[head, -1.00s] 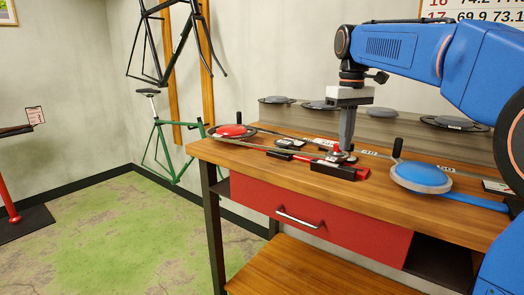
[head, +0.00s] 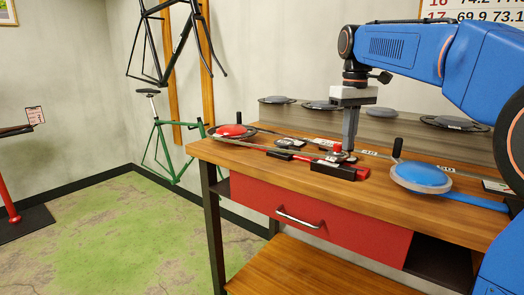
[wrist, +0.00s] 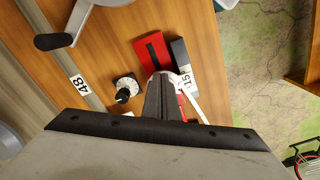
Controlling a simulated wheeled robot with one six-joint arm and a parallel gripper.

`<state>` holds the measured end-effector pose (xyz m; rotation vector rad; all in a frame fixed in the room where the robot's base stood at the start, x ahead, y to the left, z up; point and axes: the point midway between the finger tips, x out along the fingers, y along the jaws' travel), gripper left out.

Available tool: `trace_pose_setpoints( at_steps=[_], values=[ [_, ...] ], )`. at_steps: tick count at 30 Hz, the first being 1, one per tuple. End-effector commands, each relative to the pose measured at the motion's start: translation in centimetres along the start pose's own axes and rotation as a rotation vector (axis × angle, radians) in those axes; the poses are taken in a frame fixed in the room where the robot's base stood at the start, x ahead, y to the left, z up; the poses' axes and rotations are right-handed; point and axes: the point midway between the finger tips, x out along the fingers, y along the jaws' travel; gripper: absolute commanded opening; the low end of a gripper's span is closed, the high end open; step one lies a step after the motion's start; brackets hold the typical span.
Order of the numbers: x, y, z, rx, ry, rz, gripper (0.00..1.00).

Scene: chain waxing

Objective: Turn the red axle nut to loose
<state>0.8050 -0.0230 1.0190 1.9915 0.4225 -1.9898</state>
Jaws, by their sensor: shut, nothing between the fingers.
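My gripper (head: 350,150) points down with its fingers together, just above the bench fixture; nothing shows between them. In the wrist view its fingertips (wrist: 163,80) are beside a round pale part and a white strip. A small red piece (head: 337,147), possibly the red axle nut, shows just left of the fingertips in the head view. In the wrist view a bit of red (wrist: 181,106) shows at the fingers' edge, mostly hidden by them. I cannot tell which way the nut is turned, or whether the gripper touches it.
A small dial with a black knob (wrist: 124,90) is nearby.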

Motion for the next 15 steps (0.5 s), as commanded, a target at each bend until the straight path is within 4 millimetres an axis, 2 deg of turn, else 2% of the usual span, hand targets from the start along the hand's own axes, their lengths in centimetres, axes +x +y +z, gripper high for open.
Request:
trace_pose_setpoints(
  at_steps=[5, 15],
  values=[
    [-0.2, 0.1, 0.3, 0.000, 0.001, 0.000, 0.00],
    [-3.2, 0.1, 0.2, 0.000, 0.000, 0.000, 0.00]
  ],
)
